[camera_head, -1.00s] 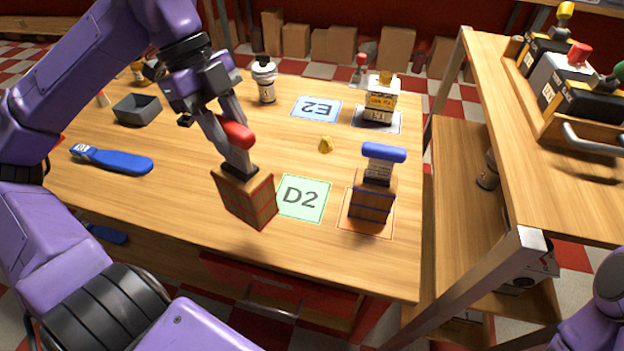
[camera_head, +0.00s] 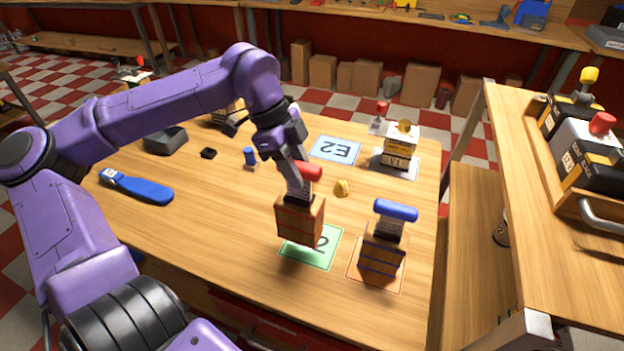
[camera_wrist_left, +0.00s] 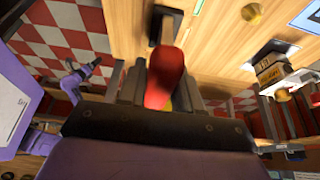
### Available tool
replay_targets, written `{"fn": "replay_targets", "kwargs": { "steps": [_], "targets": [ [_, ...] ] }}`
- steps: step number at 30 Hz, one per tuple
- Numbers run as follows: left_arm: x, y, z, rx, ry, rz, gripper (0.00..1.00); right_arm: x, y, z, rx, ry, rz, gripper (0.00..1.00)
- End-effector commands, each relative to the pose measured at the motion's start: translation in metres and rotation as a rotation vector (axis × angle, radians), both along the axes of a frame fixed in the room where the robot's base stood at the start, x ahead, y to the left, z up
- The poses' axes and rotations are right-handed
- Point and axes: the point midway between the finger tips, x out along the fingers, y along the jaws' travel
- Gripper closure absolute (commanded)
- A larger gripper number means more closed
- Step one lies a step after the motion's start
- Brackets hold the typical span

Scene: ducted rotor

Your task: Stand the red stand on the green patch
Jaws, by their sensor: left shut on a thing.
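The red stand (camera_head: 300,222) is a wooden block with red bands and a red handle on top. My left gripper (camera_head: 302,170) is shut on the handle, and the stand hangs roughly upright over the back left part of the green patch (camera_head: 317,258). It seems slightly above the patch, but I cannot tell whether its base touches. The block hides part of the patch's label. In the left wrist view the red handle (camera_wrist_left: 165,78) sits between the fingers. My right gripper is not in view.
A blue-handled stand (camera_head: 383,250) stands on an orange-outlined patch close to the right. A blue E2 patch (camera_head: 335,150), a yellow lump (camera_head: 341,188) and a small blue piece (camera_head: 249,158) lie behind. A blue tool (camera_head: 136,187) and grey bin (camera_head: 165,140) are left.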

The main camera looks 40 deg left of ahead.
Motion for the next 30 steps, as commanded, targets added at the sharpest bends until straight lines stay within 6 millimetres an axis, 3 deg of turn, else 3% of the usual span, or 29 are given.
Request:
{"fn": "replay_targets", "kwargs": {
  "steps": [6,12,18,24,25,27,30],
  "targets": [
    [0.026,-0.006,-0.032,0.001,0.004,0.0,1.0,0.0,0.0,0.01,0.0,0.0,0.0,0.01],
    [0.037,-0.008,-0.048,0.0,0.003,-0.001,1.0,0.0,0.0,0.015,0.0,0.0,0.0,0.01],
    [0.037,-0.008,-0.072,0.0,0.0,-0.001,1.0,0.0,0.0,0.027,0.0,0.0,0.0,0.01],
    [0.037,-0.008,-0.077,0.001,-0.003,-0.001,1.0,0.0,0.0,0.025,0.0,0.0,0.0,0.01],
    [0.036,-0.008,-0.077,0.001,-0.001,-0.001,0.6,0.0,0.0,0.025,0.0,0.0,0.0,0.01],
    [0.036,-0.008,-0.077,0.0,0.0,-0.001,0.41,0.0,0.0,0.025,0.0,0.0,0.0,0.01],
    [0.036,-0.008,-0.077,0.0,-0.001,-0.001,0.41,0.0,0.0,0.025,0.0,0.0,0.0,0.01]
  ]
}}
